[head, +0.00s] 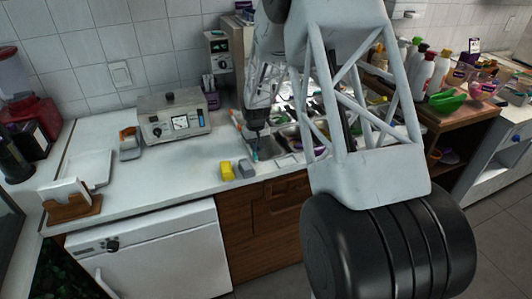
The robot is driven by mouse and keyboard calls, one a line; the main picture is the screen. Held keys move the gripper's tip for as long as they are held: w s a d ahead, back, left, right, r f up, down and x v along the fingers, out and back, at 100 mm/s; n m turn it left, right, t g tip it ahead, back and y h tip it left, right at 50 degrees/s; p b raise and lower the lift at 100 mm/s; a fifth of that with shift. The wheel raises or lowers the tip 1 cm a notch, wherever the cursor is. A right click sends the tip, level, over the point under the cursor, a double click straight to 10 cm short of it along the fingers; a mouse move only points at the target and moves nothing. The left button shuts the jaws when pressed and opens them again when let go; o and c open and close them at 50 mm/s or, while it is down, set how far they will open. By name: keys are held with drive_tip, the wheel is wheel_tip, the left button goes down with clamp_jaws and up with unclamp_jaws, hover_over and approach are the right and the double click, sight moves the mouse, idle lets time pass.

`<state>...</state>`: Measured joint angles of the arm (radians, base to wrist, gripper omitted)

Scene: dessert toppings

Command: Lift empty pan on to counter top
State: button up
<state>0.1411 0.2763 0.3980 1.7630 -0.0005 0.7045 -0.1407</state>
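Several metal pans are set into the counter top (160,165) around my arm. A shiny metal pan (291,137) shows to the right of my gripper, partly covered by my arm. I cannot tell clearly which pan is empty. My gripper (256,153) points down over the pan area, just behind the counter's front edge. A small teal spot shows at its tips. The fingers are too small and dark to tell whether they are open, or whether they touch a pan.
A grey appliance (172,117) stands at the back left. A napkin holder (71,207) stands at far left. Bottles and a green bowl (447,101) crowd the right. The left-middle counter is clear.

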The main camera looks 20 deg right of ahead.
clamp_jaws()
drive_tip(key=shift+r, duration=0.1)
idle(0.3)
wheel_tip(320, 180, up, 10)
idle(0.7)
idle(0.5)
drive_tip(key=w+a+r, duration=0.3)
drive_tip(key=a+r, duration=0.4)
drive_tip(key=w+a+r, duration=0.3)
drive_tip(key=a+r, duration=0.4)
drive_tip(key=shift+a+r+h, duration=0.15)
drive_tip(key=shift+a+h, duration=0.2)
drive_tip(key=shift+h, duration=0.05)
